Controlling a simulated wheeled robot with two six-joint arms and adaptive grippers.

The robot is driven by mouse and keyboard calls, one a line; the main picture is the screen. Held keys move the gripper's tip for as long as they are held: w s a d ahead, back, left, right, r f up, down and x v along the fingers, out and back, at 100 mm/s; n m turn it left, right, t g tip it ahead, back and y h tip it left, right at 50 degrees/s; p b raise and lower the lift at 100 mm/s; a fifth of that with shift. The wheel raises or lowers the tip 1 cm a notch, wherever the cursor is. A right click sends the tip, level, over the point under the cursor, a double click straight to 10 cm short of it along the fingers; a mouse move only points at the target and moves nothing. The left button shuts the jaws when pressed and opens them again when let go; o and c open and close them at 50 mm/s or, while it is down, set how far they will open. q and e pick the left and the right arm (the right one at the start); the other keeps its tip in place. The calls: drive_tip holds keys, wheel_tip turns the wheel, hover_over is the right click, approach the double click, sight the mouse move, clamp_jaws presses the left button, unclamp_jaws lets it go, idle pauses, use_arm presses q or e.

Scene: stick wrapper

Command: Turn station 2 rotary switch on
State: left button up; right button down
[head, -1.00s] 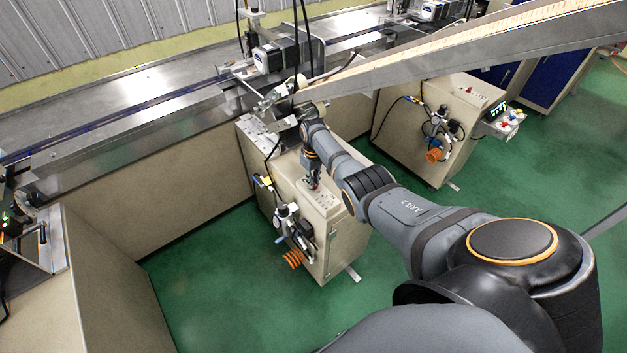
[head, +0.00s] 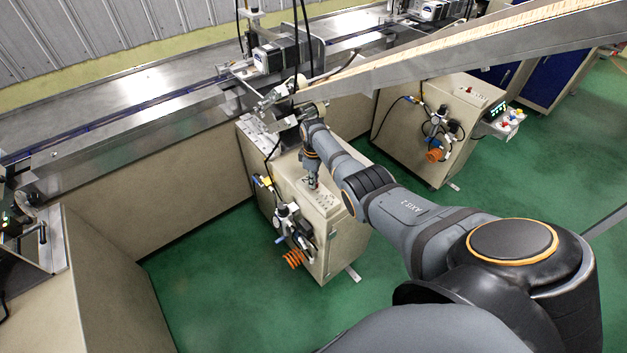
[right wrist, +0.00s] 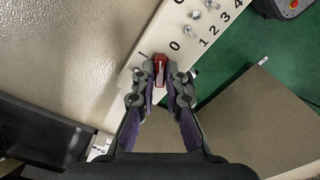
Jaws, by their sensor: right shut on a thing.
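A red rotary switch (right wrist: 160,66) sits on this panel, close to a printed 0. My right gripper (head: 314,184) reaches down to the panel. In the right wrist view its fingertips (right wrist: 161,74) are closed on the two sides of the red switch. The fingers partly hide the switch and its marks, so its exact setting is hard to read. My left gripper is not in view.
Small metal toggles (right wrist: 192,30) stand on the panel beside the switch. Hoses and an orange coil (head: 293,259) hang on the cabinet's front. A second cabinet (head: 400,140) stands at the right. Green floor is open around them.

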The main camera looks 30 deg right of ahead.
drive_tip(key=n, duration=0.5)
drive_tip(key=shift+n, duration=0.3)
drive_tip(key=n, duration=0.5)
drive_tip(key=shift+n, duration=0.3)
drive_tip(key=c, duration=1.4)
unclamp_jaws()
wheel_tip(320, 180, up, 12)
